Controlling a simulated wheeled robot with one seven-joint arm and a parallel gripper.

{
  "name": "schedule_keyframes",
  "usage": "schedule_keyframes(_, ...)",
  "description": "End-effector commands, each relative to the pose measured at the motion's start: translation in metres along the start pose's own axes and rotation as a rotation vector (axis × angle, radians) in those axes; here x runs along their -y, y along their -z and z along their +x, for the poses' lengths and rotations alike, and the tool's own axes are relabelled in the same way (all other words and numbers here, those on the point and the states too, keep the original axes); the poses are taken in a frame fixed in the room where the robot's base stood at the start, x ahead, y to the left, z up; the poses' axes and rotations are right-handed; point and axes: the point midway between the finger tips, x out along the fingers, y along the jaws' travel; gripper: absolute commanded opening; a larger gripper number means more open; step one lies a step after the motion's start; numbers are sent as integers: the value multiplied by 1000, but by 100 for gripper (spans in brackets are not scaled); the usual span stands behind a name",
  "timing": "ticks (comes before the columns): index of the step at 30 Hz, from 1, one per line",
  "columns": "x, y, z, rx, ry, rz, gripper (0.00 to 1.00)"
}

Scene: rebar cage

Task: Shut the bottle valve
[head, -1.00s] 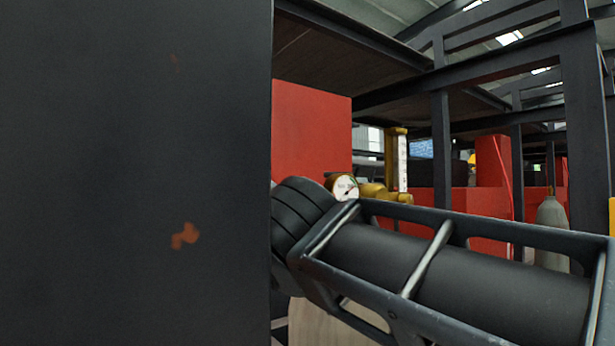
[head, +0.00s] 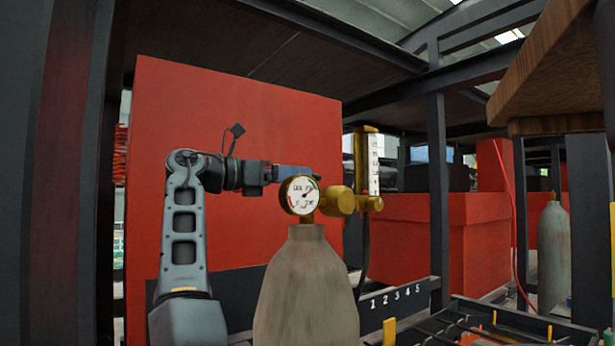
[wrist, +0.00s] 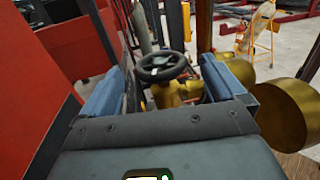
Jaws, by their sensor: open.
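A grey-beige gas bottle (head: 305,290) stands upright in the middle of the head view. On its top are a round white gauge (head: 300,195) and a brass regulator (head: 337,200) with an upright white scale (head: 374,165). In the wrist view a black valve handwheel (wrist: 162,66) sits above a brass body (wrist: 175,93). My gripper (wrist: 162,75) is open, its two blue fingers on either side of the handwheel in that picture. I cannot tell whether they touch it. In the head view my gripper (head: 296,172) is just behind the gauge, which partly hides it; the handwheel is hidden there.
A large red panel (head: 235,115) stands close behind my arm. Dark steel posts (head: 437,190) and a red box (head: 400,250) are to the right. A second grey bottle (head: 553,255) stands farther right. A brown wooden piece (head: 550,65) hangs at upper right.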

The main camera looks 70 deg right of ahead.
Motion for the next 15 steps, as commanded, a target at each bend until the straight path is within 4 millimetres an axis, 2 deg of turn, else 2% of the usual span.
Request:
schedule_keyframes(9,0,-2,48,-1,-1,0,96)
schedule_keyframes(15,0,-1,61,-1,-2,1,96)
